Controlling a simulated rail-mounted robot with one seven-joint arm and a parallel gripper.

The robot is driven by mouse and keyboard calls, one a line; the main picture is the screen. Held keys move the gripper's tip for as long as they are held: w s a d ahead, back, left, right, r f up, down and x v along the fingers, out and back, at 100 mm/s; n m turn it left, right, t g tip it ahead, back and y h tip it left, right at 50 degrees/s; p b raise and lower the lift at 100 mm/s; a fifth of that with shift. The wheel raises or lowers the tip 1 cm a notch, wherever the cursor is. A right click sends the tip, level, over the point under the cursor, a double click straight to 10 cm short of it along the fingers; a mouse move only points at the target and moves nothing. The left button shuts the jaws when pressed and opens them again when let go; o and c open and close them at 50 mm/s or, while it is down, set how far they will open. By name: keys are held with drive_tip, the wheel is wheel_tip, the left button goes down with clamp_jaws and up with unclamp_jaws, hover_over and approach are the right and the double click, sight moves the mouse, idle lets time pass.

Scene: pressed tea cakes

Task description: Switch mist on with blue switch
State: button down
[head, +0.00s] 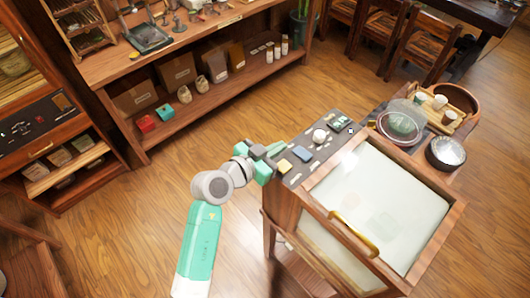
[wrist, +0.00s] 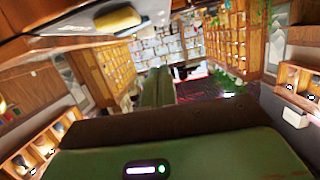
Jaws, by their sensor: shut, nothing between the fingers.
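A wooden cabinet with a pale glass lid (head: 385,205) stands at the right in the head view. A dark control panel (head: 312,166) runs along its back left edge. A blue switch (head: 302,154) sits on the panel, beside a tan switch (head: 285,165). A round white knob (head: 319,136) is farther along. My gripper (head: 270,158) is at the panel's left end, close to the tan switch and a little left of the blue one. I cannot tell whether it touches anything. In the wrist view its green fingers (wrist: 157,88) are together and empty. The lid looks milky; mist cannot be told.
A yellow handle (head: 354,233) crosses the lid's front edge. A glass dome (head: 400,121), a dark bowl (head: 445,153) and a tray of cups (head: 440,108) stand behind the cabinet. Shelves (head: 190,108) line the back. The floor (head: 130,225) around my arm is open.

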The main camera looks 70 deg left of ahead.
drive_tip(key=shift+v, duration=2.3)
drive_tip(key=shift+a+r, duration=0.1)
drive_tip(key=w+d+r+m+t+h, duration=0.1)
drive_tip(key=w+d+r+m+t, duration=0.15)
drive_tip(key=w+d+r, duration=0.7)
drive_tip(key=w+d+r+m+t+h, duration=0.1)
drive_tip(key=w+d+r+t, duration=0.2)
drive_tip(key=w+d+r, duration=0.9)
drive_tip(key=s+d+r+m+t+h, duration=0.1)
drive_tip(key=s+d+r+t+h, duration=0.3)
drive_tip(key=d+r, duration=0.6)
drive_tip(key=s+d+r+t, duration=0.1)
drive_tip(key=s+d+r, duration=0.4)
drive_tip(key=d+r, duration=0.5)
wheel_tip(320, 180, up, 17)
drive_tip(key=s+p, duration=0.1)
drive_tip(key=p, duration=1.2)
drive_tip(key=shift+s+a+r+t, duration=0.2)
drive_tip(key=shift+s+a+t, duration=0.05)
drive_tip(key=shift+a+t, duration=0.15)
